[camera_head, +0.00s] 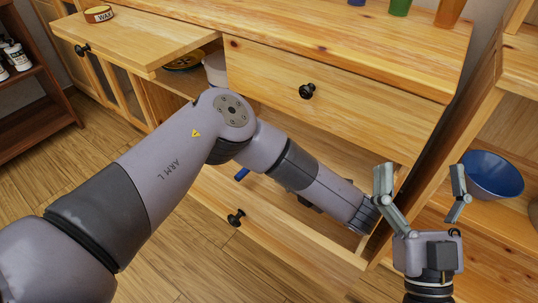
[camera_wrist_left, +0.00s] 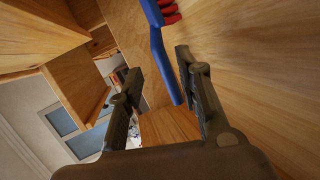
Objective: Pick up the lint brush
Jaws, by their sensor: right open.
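The lint brush (camera_wrist_left: 157,42) has a blue handle and red bristles in the left wrist view. It lies on a wooden surface at the top, with its handle end reaching down between the fingers. My left gripper (camera_wrist_left: 157,65) is open, and the handle appears nearer its right finger; I cannot tell whether they touch. In the head view a small blue piece (camera_head: 242,174), which looks like the brush, shows in the open lower drawer (camera_head: 215,195), mostly behind my left arm. The left fingers are hidden there. My right gripper (camera_head: 422,188) is open and empty at the right.
The wooden cabinet (camera_head: 330,60) has a closed upper drawer (camera_head: 270,78) and another drawer pulled out at upper left, with a wax tin (camera_head: 98,14) above. A blue bowl (camera_head: 492,175) sits on the right shelf near my right gripper. Open floor lies at lower left.

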